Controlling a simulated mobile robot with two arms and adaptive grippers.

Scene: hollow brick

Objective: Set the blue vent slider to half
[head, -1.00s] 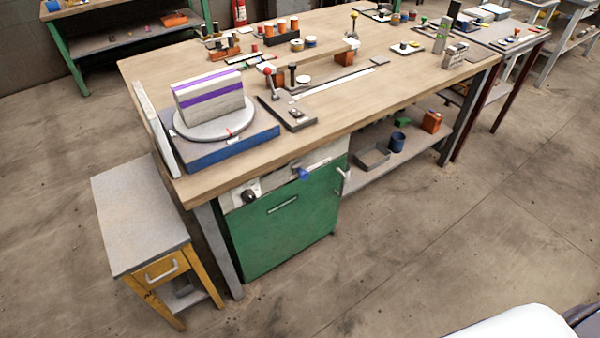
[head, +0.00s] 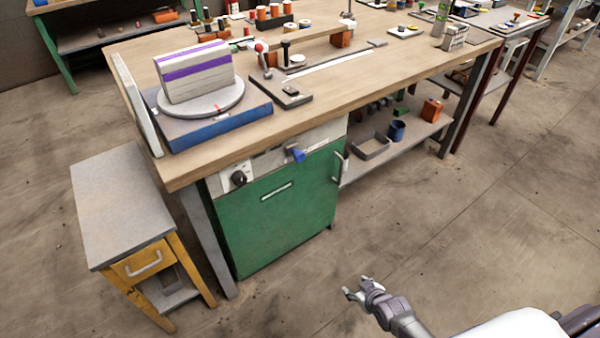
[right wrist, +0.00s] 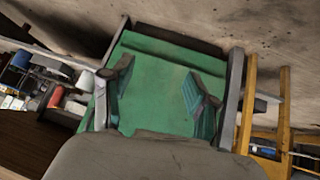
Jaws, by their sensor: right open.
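The blue vent slider (head: 297,155) is a small blue knob on the pale panel (head: 268,162) at the top of the green cabinet, under the workbench's front edge. It stands near the panel's middle; its exact setting is too small to read. My right gripper (head: 354,288) is in the head view at the lower middle, open and empty, in front of and below the cabinet. In the right wrist view its two fingers (right wrist: 158,97) are spread apart with the green cabinet front behind them. The slider cannot be made out in that view. My left gripper is not in view.
A black knob (head: 239,178) sits left of the slider on the panel. The green cabinet (head: 275,215) has a door handle (head: 339,167) at its right edge. A yellow stool-like stand (head: 140,265) is at left. The floor before the cabinet is clear.

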